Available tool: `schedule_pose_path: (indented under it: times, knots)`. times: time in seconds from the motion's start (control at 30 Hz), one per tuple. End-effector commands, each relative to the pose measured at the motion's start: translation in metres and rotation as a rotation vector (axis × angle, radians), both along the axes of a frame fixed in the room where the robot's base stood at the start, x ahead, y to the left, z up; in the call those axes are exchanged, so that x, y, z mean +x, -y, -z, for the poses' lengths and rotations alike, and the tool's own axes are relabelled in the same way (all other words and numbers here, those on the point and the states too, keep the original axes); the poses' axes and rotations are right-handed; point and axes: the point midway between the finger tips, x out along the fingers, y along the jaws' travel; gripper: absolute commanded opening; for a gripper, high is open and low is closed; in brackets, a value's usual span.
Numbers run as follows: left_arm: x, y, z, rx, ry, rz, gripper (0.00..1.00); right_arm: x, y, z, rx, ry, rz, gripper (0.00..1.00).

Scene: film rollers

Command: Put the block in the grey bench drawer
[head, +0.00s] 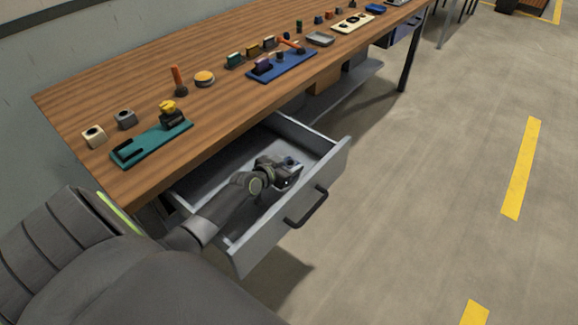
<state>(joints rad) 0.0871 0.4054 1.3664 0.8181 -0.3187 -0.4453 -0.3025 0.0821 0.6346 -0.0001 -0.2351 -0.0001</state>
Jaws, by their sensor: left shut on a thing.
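The grey bench drawer (235,247) is pulled out from under the wooden bench top, with its black handle at the front. My left arm reaches in from the left over the drawer's side. My left gripper (287,172) is at the drawer's opening, near its front panel, and is shut on a small block (291,161). The block looks grey with a dark bluish top, and my gripper hides much of it. I cannot tell whether the block touches the drawer floor. My right gripper is not in view.
The floor to the right is clear.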

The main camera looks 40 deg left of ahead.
Motion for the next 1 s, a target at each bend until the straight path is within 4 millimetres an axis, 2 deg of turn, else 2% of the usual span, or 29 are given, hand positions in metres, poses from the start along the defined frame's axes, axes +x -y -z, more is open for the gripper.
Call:
schedule_pose_path:
  times: [0.17,0.7,0.73,0.87,1.0]
  knots:
    - [0.001,0.0,-0.003,0.001,0.005,0.0,0.09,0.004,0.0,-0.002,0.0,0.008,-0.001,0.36]
    - [0.001,0.0,0.009,-0.001,0.005,0.0,0.09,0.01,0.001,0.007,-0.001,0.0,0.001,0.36]
    - [0.0,0.0,0.011,-0.001,0.001,0.0,0.48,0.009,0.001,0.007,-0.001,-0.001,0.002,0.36]
    - [0.0,0.0,0.011,-0.001,0.0,0.0,0.65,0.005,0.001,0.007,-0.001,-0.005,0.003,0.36]
    - [0.0,0.0,0.011,-0.002,0.0,-0.001,0.67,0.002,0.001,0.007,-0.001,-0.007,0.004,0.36]
